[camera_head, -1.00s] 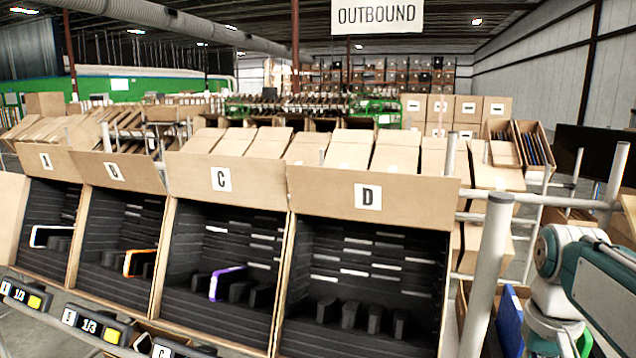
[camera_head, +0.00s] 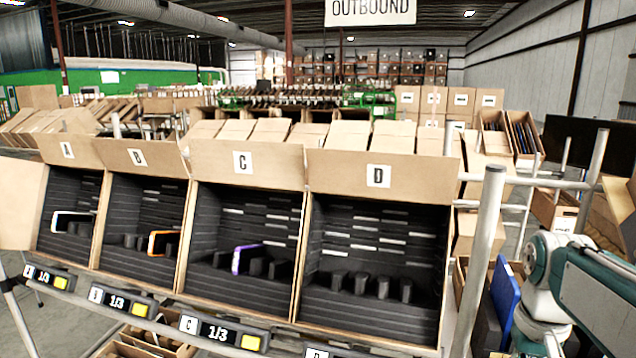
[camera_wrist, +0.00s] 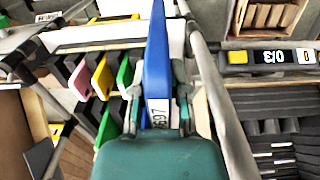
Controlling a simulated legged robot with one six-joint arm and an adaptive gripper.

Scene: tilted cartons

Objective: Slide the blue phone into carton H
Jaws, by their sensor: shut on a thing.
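The blue phone (camera_wrist: 157,60) is held edge-on in my gripper (camera_wrist: 158,112), which is shut on it in the wrist view. A white label with printed digits shows on the phone near the fingers. In the head view, a blue slab, likely the same phone (camera_head: 505,295), shows at the lower right beside my arm; my gripper's fingers are hidden there. Carton H cannot be made out by letter in either view. A dark, slotted carton (camera_wrist: 270,135) lies at the right in the wrist view, apart from the phone; its letter is not visible.
Tilted cartons A (camera_head: 70,205), B (camera_head: 140,215), C (camera_head: 240,235) and D (camera_head: 370,255) stand in a row, A to C holding phones. A grey post (camera_head: 482,255) stands close to my arm. A display reading 0/3 (camera_wrist: 265,57) and several coloured phones (camera_wrist: 100,75) flank my gripper.

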